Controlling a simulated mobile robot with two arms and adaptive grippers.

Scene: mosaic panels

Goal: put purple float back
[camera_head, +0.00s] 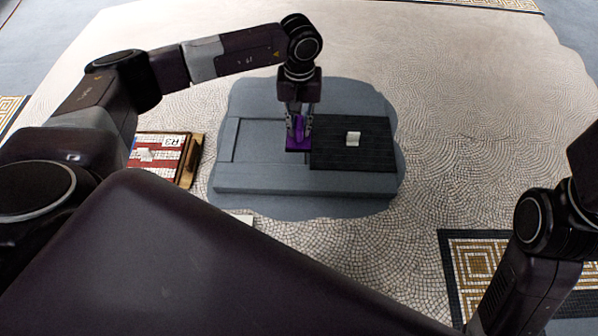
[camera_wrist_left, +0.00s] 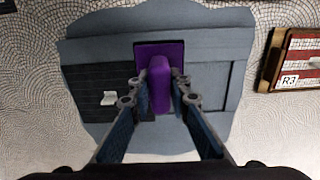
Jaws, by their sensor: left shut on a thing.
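The purple float (camera_head: 297,144) has a flat purple plate and a raised grip. It also shows in the left wrist view (camera_wrist_left: 159,84), upright with its grip between the fingers. My left gripper (camera_head: 299,125) points down and is shut on the grip of the float. The float is over the grey slab (camera_head: 262,184), beside the left edge of a dark ribbed panel (camera_head: 376,148). Whether the plate touches the slab I cannot tell. My right arm shows at the right edge of the head view, but its gripper is out of view.
A small off-white block (camera_head: 352,138) sits on the dark panel. The slab has a shallow framed recess (camera_head: 258,141) on its left. A wooden-edged tray (camera_head: 188,165) with a red and white panel marked R3 lies left of the slab. Patterned mosaic floor surrounds it.

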